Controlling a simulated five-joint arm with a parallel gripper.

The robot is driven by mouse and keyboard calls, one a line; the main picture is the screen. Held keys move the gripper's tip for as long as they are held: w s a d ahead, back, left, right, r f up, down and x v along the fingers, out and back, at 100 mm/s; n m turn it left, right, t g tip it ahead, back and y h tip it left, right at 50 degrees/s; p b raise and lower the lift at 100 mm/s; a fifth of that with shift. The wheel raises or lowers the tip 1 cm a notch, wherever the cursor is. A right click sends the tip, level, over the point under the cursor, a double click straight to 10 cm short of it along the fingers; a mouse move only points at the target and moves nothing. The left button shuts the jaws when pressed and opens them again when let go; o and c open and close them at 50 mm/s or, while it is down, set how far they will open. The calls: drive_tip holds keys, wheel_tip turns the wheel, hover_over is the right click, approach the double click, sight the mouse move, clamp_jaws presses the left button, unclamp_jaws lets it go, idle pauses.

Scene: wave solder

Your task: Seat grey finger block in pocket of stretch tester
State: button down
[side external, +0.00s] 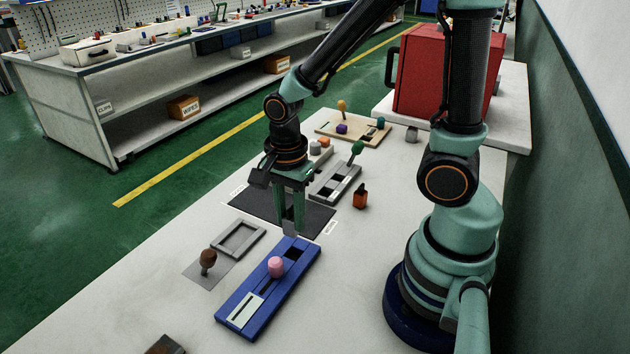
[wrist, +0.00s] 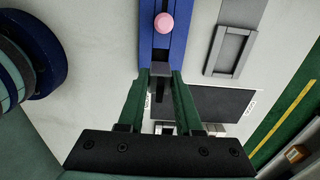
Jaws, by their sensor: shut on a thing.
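The blue stretch tester (side external: 255,296) lies on the white bench, with a pink knob (side external: 276,266) on its slide. A dark square pocket (side external: 296,251) shows near its far end. My gripper (side external: 291,215) points down, shut on the grey finger block (side external: 291,229), by the far end of the tester. In the wrist view, the grey block (wrist: 160,67) sits between the fingertips of my gripper (wrist: 160,74), overlapping the end of the blue tester (wrist: 176,45). The pocket is not clear in that view. I cannot tell whether the block touches the tester.
A grey frame (side external: 238,238) and a brown knob (side external: 208,259) on a grey plate lie left of the tester. A black mat (side external: 265,213) lies behind. An orange-and-black item (side external: 360,196) stands to the right. Bare bench lies right of the tester.

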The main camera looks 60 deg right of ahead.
sight(292, 236)
drive_tip(key=shift+f, duration=0.1)
drive_tip(key=shift+f, duration=2.7)
drive_tip(key=shift+f, duration=0.95)
drive_tip(key=c, duration=0.5)
unclamp_jaws()
wheel_tip(292, 236, up, 12)
drive_tip(key=shift+r, duration=0.1)
idle(0.3)
